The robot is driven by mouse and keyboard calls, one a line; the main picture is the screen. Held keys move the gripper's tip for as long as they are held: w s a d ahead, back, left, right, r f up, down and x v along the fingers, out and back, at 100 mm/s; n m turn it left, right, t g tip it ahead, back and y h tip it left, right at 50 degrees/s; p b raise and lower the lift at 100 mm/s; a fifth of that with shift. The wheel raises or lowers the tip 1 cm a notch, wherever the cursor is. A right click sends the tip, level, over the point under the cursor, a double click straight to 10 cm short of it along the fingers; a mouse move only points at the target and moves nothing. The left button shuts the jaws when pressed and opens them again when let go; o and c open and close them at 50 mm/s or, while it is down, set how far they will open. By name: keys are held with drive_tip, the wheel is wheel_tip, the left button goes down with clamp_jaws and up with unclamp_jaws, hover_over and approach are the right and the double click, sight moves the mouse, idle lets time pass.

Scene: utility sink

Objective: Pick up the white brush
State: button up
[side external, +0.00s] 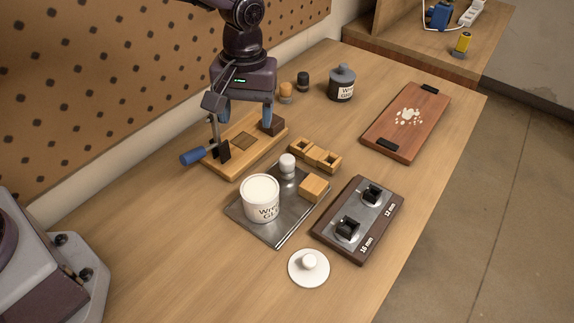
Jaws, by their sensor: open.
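I cannot make out any clear white brush in the side external view. The white things are a tub (261,200) with a dark printed label, a small white knobbed piece (287,166) behind it, and a round white lid with a knob (308,268) on the bench. The tub and the small piece stand on a metal tray (281,236). My gripper (246,118) is open, pointing down above a wooden board (230,172) behind the tray. Its fingers are apart, with nothing visibly held between them.
Wooden blocks (314,187), a dark two-socket fixture (360,222), a reddish board (405,122) and a dark jar (341,85) stand nearby. The bench's front left is clear.

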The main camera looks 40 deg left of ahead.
sight(286, 157)
drive_tip(key=w+d+f+n, duration=0.1)
drive_tip(key=w+f+n, duration=0.1)
drive_tip(key=f+n, duration=0.1)
drive_tip(key=w+d+f+n, duration=0.1)
drive_tip(key=w+f+n, duration=0.1)
drive_tip(key=f+n, duration=0.1)
drive_tip(key=w+d+f+n, duration=0.1)
drive_tip(key=w+f+n, duration=0.1)
drive_tip(key=f, duration=0.3)
drive_tip(key=shift+w+d+f+n+t, duration=0.15)
drive_tip(key=shift+w+d+n+t, duration=0.15)
drive_tip(key=shift+w+n, duration=0.1)
drive_tip(key=shift+a+f, duration=0.15)
drive_tip(key=shift+f, duration=1.15)
drive_tip(key=shift+a+f, duration=0.1)
drive_tip(key=shift+f, duration=1.2)
drive_tip(key=c, duration=1)
